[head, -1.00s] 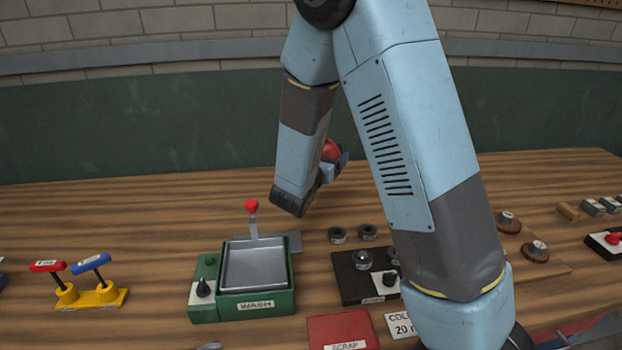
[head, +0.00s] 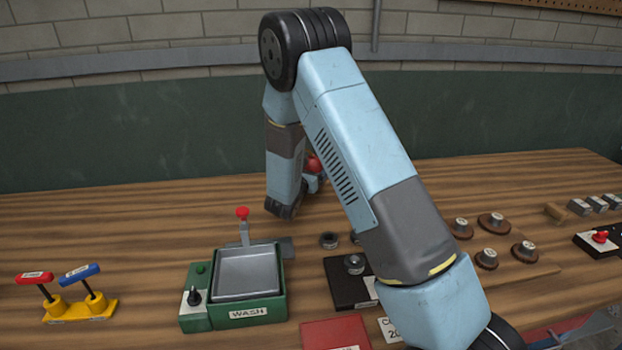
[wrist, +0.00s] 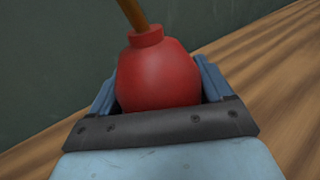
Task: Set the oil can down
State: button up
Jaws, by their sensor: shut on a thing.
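The oil can (wrist: 158,75) is red and rounded, with a brass-coloured spout rising from its collar in the wrist view. My gripper (wrist: 158,92) is shut on it, with a blue finger on each side. In the head view only a small part of the red can (head: 314,163) shows beside my forearm. My gripper (head: 312,182) is mostly hidden there behind my arm, over the back of the wooden bench (head: 120,215). The can's base is hidden in both views, so I cannot tell whether it touches the bench.
The green wash station (head: 245,278) with a red-knobbed lever stands in front. A yellow base with red and blue handles (head: 80,307) is at left. A red scrap plate (head: 335,333) lies at front. Round knobs (head: 487,258) stand at right. The back left of the bench is clear.

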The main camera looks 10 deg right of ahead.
jog(key=shift+f, duration=1.6)
jog(key=o, duration=1.2)
jog(key=shift+f, duration=0.1)
